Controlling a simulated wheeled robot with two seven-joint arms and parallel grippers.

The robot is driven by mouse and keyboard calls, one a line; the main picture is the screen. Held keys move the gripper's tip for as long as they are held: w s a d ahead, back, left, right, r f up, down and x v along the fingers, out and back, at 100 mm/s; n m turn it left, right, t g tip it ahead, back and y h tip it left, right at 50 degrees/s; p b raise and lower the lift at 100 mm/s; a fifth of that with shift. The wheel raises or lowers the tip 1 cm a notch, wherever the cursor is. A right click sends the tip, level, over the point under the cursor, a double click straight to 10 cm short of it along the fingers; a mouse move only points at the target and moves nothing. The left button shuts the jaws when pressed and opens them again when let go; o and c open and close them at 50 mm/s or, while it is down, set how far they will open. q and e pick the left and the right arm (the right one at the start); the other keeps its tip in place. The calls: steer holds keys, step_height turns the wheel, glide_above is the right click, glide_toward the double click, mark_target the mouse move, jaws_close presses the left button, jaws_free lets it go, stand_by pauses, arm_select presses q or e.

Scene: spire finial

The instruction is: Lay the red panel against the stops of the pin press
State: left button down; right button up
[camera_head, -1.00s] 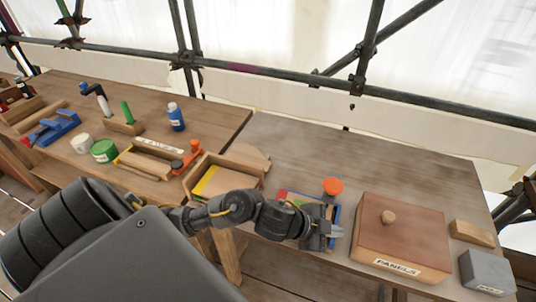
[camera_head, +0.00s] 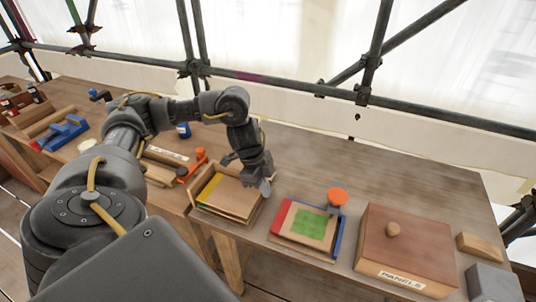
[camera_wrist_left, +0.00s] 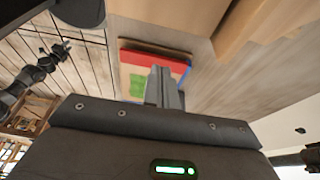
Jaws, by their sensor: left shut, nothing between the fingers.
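The pin press (camera_head: 338,238) stands on the right-hand bench, with an orange knob (camera_head: 337,196) at its back right corner and a blue edge along its right side. A panel with a red strip (camera_head: 283,213) and a green square (camera_head: 310,226) lies in it; I cannot tell whether it touches the stops. The red strip also shows beyond my fingers in the left wrist view (camera_wrist_left: 140,58). My left gripper (camera_head: 264,187) is shut and empty, above the right side of an open wooden tray (camera_head: 197,204). My right gripper is not in view.
The tray holds a wooden panel with a yellow strip (camera_head: 209,187). A lidded box labelled PANELS (camera_head: 405,250) stands right of the press, with a wood block (camera_head: 479,246) and a grey block (camera_head: 492,283) beyond. The bench behind the press is clear.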

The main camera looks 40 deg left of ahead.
mark_target(279, 212)
arm_select(q)
steer(key=p+x, duration=0.1)
steer(key=x, duration=0.8)
steer(key=shift+w+d+r+p, duration=0.15)
steer(key=shift+d+r+p, duration=0.1)
steer(key=shift+d+p, duration=0.4)
steer(key=shift+w+d+f, duration=0.1)
steer(key=shift+d, duration=0.1)
steer(key=shift+f, duration=0.1)
